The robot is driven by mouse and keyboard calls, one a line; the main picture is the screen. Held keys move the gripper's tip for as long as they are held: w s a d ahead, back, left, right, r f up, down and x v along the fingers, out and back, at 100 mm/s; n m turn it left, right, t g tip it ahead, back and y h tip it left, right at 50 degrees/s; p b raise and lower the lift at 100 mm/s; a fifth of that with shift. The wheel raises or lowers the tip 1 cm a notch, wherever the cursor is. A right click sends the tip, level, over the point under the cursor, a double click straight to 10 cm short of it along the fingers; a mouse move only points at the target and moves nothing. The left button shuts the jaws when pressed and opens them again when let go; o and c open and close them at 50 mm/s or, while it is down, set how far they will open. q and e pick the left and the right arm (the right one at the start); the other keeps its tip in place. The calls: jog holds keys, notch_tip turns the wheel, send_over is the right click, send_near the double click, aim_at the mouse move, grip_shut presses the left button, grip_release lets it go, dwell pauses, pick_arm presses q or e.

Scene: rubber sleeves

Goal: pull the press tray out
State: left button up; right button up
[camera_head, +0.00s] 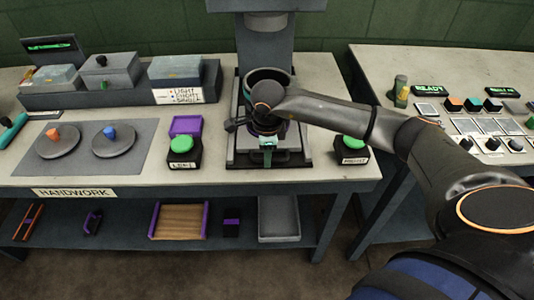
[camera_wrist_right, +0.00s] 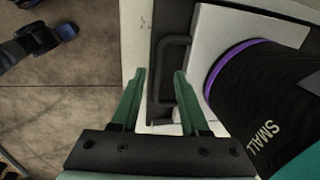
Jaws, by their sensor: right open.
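The press tray (camera_head: 238,142) sits in the base of the grey press (camera_head: 266,48), its dark handle bar facing the front. In the right wrist view the tray's pale plate (camera_wrist_right: 212,28) and its dark handle (camera_wrist_right: 166,72) show close up. My right gripper (camera_head: 268,145) is open at the tray's front. In the wrist view its green fingers (camera_wrist_right: 158,82) stand apart, with the handle near the right fingertip; I cannot tell whether they touch. A black cylinder marked SMALL with a purple band (camera_wrist_right: 245,95) stands on the tray. My left gripper is not in view.
Green buttons (camera_head: 181,145) (camera_head: 352,143) on dark boxes flank the press. Two grey discs with knobs (camera_head: 58,142) lie on a mat at left. A second table with a panel (camera_head: 478,120) stands at right. The floor before the bench is clear.

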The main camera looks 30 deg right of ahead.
notch_tip(320, 180, up, 12)
jog(key=s+a, duration=0.1)
jog(key=s, duration=0.1)
jog(key=shift+f+b, duration=0.2)
jog(key=shift+b, duration=0.1)
jog(key=shift+a, duration=0.1)
